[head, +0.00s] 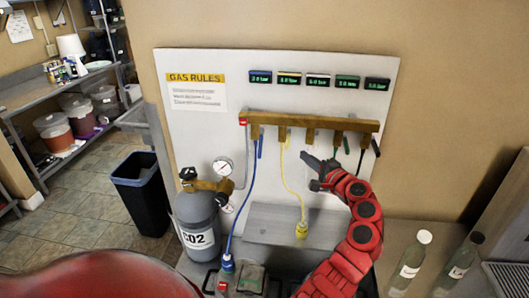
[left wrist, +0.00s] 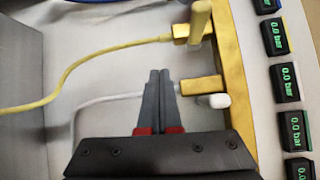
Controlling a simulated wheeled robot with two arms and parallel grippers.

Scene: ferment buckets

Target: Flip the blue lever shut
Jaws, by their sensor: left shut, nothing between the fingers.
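The blue lever (head: 261,146) hangs down from the left part of the brass manifold (head: 318,123), just right of the blue hose (head: 247,190). My left gripper (head: 308,160) is shut and empty, below the middle of the manifold and to the right of the blue lever, apart from it. In the left wrist view the closed fingertips (left wrist: 159,74) lie over the white hose (left wrist: 110,97), beside the white lever (left wrist: 213,101). The yellow lever (left wrist: 199,20) is further up in that view. The blue lever is not seen there. My right gripper is not in view.
A yellow hose (head: 288,180) hangs between the blue lever and my gripper. Green (head: 346,145) and black (head: 376,147) levers are to the right. A CO2 cylinder (head: 199,222) with a gauge stands lower left. Bottles (head: 411,256) stand at right. A grey box (head: 275,226) sits below.

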